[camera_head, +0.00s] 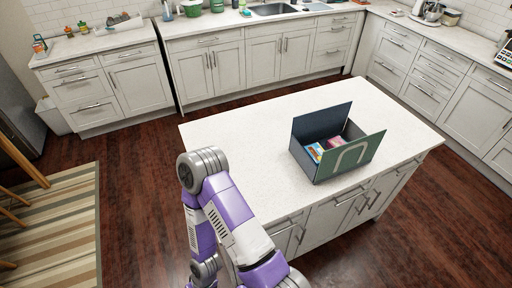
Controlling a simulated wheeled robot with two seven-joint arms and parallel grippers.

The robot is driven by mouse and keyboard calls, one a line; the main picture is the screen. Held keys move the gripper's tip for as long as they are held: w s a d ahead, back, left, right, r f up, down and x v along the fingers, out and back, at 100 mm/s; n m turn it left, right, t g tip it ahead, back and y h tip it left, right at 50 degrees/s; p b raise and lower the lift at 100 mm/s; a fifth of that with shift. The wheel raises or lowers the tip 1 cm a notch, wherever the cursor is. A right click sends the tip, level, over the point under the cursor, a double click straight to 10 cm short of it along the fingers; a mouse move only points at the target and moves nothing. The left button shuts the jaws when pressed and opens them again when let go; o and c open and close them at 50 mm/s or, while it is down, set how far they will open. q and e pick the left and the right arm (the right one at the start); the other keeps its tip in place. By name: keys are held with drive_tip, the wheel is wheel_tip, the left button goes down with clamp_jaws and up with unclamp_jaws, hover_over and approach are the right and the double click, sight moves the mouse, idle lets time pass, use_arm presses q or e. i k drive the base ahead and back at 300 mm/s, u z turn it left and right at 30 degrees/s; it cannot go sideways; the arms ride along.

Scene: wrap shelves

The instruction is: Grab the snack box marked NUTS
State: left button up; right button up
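An open box (310,166) with dark blue-grey walls stands on the white island, its flaps raised. Its green front flap (352,156) carries a pale arch shape. Inside are small colourful packs (315,151), some blue and some red or pink. They are partly hidden by the walls and too small to read, so I cannot tell which is marked NUTS. One of my purple and grey arms rises at the bottom centre, bends at the island's left edge and runs back down out of the picture. Neither gripper shows.
The white island top (240,130) is clear around the box. Counters with cabinets line the back and right, with a sink (272,9) and a mixer (433,12). A dish rack (118,23) stands back left. A striped rug (60,225) lies at left on the dark wood floor.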

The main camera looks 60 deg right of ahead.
sight(315, 151)
drive_tip(key=u, duration=1.5)
drive_tip(key=k, duration=2.5)
drive_tip(key=z, duration=0.5)
